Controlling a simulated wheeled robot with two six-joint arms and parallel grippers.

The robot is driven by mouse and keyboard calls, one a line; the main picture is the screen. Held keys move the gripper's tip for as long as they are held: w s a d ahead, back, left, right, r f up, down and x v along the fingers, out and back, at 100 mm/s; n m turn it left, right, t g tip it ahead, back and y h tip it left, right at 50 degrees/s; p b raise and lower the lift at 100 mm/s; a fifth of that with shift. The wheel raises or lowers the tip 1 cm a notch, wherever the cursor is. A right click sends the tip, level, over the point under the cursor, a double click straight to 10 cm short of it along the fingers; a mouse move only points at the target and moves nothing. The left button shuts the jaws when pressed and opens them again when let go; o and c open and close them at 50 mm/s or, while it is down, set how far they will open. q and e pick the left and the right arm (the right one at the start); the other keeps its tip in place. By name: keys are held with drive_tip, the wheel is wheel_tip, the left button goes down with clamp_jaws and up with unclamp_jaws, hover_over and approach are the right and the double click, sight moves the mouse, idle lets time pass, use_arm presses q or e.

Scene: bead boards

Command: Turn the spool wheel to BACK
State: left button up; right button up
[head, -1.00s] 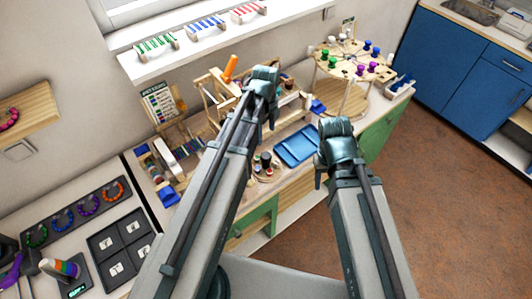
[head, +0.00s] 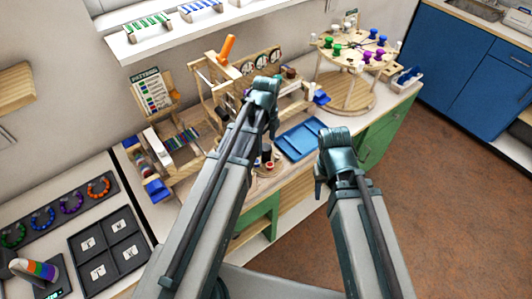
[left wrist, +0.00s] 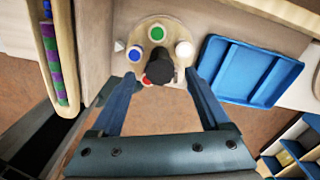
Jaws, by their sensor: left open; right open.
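A small round wooden wheel (left wrist: 140,35) carries blue, green, white and red spools and a black knob (left wrist: 160,68) at its near side. In the head view the wheel (head: 275,170) is partly hidden behind my left arm. My left gripper (left wrist: 160,77) is open above it, with the knob between its fingertips in the picture; I cannot tell whether they touch it. In the head view my left gripper (head: 264,120) points down over the bench. My right gripper (head: 326,175) is open and empty, at the bench's front edge. No BACK mark is readable.
A blue tray (head: 300,139) lies right of the wheel; it also shows in the left wrist view (left wrist: 245,70). A larger round stand with coloured spools (head: 345,88) is at the back right. A wooden frame with dials (head: 225,80) stands behind my left gripper.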

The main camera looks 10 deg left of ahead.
sight(266, 154)
use_arm(q)
drive_tip(key=shift+f+b, duration=0.85)
drive_tip(key=shift+f, duration=0.5)
use_arm(e)
wheel_tip(266, 154, down, 3)
drive_tip(key=shift+r, duration=0.15)
use_arm(q)
clamp_jaws()
